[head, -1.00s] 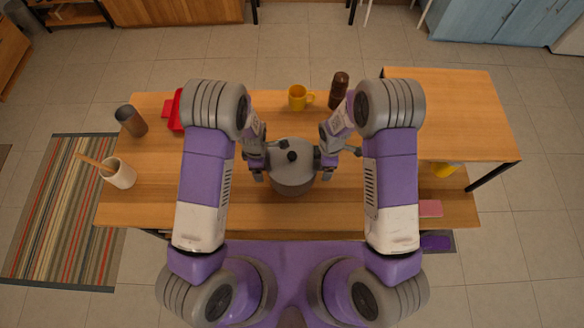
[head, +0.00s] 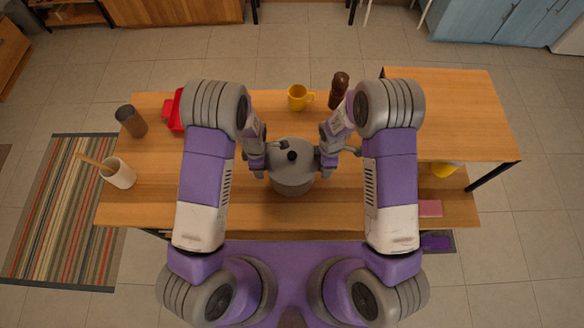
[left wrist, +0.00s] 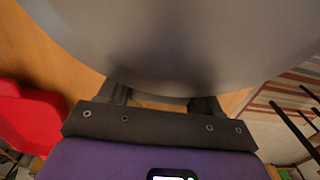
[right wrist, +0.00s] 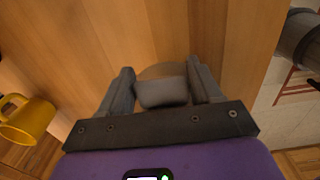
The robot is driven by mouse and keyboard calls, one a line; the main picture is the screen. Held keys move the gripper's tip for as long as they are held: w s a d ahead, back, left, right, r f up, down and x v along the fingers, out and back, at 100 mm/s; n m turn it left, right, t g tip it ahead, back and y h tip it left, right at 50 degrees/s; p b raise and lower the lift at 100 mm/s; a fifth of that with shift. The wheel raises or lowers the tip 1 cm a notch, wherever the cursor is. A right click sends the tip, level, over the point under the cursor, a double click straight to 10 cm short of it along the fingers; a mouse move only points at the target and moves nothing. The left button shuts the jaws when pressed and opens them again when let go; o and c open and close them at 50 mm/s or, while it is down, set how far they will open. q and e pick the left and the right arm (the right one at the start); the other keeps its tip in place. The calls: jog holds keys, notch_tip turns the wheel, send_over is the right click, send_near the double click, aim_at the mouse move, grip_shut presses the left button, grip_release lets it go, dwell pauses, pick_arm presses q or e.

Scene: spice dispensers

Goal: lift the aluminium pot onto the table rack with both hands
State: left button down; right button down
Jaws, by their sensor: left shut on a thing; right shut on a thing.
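The grey aluminium pot (head: 292,182) stands upright in the middle of the wooden table in the head view, its dark lid knob on top. My left gripper (head: 259,165) is at its left side, shut on what looks like the left handle. In the left wrist view the pot's grey wall (left wrist: 180,45) fills the top and hides the grip. My right gripper (head: 328,163) is at the pot's right side. In the right wrist view it is shut on a grey handle piece (right wrist: 163,93). The table rack appears to be the raised wooden top (head: 450,110) at the right.
A yellow mug (head: 298,98) and a dark brown bottle (head: 339,90) stand behind the pot. A red object (head: 174,112), dark cup (head: 131,121) and white utensil holder (head: 119,174) are at the left. A pink block (head: 430,208) lies at the right. The raised top looks clear.

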pick_arm(q)
jog(key=shift+w+r, duration=0.15)
jog(key=shift+r, duration=0.05)
pick_arm(e)
jog(key=shift+w+r, duration=0.15)
jog(key=shift+r, duration=0.05)
